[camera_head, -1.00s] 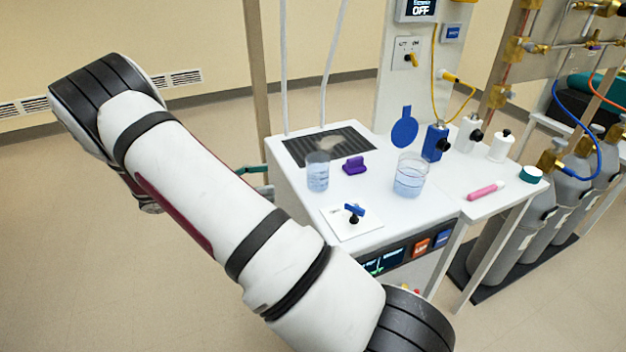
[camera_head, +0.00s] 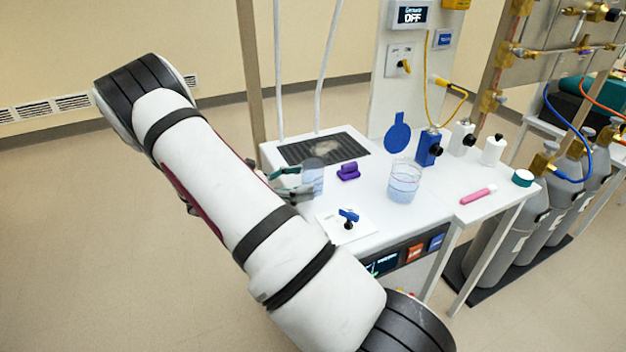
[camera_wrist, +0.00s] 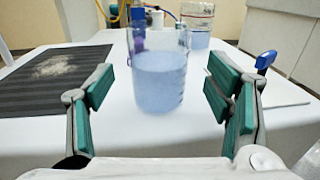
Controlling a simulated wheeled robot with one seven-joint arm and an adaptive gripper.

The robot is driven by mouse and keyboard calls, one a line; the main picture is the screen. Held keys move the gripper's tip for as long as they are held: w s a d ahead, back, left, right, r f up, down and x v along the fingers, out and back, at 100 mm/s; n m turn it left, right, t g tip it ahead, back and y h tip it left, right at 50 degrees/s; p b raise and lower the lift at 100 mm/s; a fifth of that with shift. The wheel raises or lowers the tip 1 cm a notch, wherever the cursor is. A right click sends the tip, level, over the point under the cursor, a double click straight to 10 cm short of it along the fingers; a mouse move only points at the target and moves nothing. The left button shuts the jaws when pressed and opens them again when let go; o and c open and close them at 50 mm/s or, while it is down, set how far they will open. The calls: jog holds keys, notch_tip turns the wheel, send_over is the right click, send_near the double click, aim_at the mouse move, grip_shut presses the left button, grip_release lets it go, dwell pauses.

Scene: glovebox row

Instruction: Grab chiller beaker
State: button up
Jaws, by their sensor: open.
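A clear beaker with pale blue liquid (camera_head: 312,180) stands upright on the white worktop, near the front corner of a dark grille. A second, larger beaker with bluish liquid (camera_head: 404,182) stands to its right; I cannot tell by looks alone which is the chiller beaker. My gripper (camera_head: 286,188) is open at the left of the nearer beaker. In the wrist view the green finger pads of my gripper (camera_wrist: 160,95) stand apart, with the nearer beaker (camera_wrist: 158,80) ahead and between them in the picture, touching neither pad. The larger beaker (camera_wrist: 198,22) shows behind it.
A purple block (camera_head: 348,171) sits between the beakers. A blue-handled valve on a white plate (camera_head: 348,222) is at the front. The dark grille (camera_head: 322,148) lies behind. Floor at left is clear.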

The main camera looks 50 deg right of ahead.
aim_at(311, 177)
jog(key=shift+x, duration=1.55)
jog(key=c, duration=1.4)
jog(key=shift+r, duration=0.15)
